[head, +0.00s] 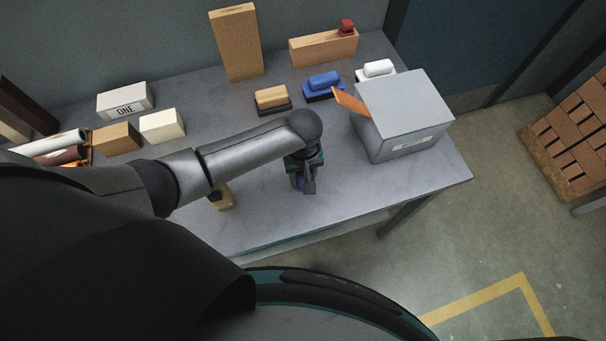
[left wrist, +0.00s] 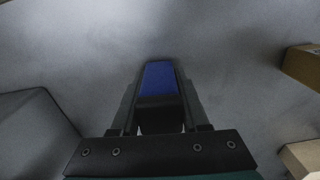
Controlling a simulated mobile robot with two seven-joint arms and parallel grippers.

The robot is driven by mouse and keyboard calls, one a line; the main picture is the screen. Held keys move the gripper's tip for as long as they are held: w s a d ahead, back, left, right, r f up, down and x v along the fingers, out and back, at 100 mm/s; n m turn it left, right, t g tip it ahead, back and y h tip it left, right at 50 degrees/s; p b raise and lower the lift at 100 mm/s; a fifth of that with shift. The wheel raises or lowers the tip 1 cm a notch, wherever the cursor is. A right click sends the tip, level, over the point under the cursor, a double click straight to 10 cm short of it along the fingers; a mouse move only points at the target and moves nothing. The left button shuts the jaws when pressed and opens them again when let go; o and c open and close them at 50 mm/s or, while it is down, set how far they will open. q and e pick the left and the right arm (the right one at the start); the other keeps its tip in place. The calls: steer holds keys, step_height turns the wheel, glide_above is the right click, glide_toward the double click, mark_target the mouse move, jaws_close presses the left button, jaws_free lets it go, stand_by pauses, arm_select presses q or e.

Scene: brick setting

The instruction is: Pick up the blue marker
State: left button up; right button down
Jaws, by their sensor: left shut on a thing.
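The blue marker (left wrist: 159,78) shows in the left wrist view as a blue block with a black part nearer the camera. It sits between the two fingers of my left gripper (left wrist: 158,98), which is shut on it. In the head view my left gripper (head: 306,186) points down over the front middle of the table, and a bit of blue shows at its fingers. Most of the marker is hidden there by the gripper. I cannot tell whether it touches the table. My right gripper is in neither view.
A grey box (head: 412,115) with an orange piece (head: 350,103) leaning at its side stands right of the gripper. A blue-topped block (head: 324,82), a tan-topped block (head: 271,97) and a tall brown block (head: 237,44) stand behind.

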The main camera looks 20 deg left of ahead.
arm_select(q)
jaws_close()
steer(key=shift+r, duration=0.1)
steer(key=shift+r, duration=0.6)
step_height(320, 180, up, 19)
steer(key=p, duration=0.4)
steer(key=shift+f+p, duration=0.15)
steer(key=shift+p, duration=0.2)
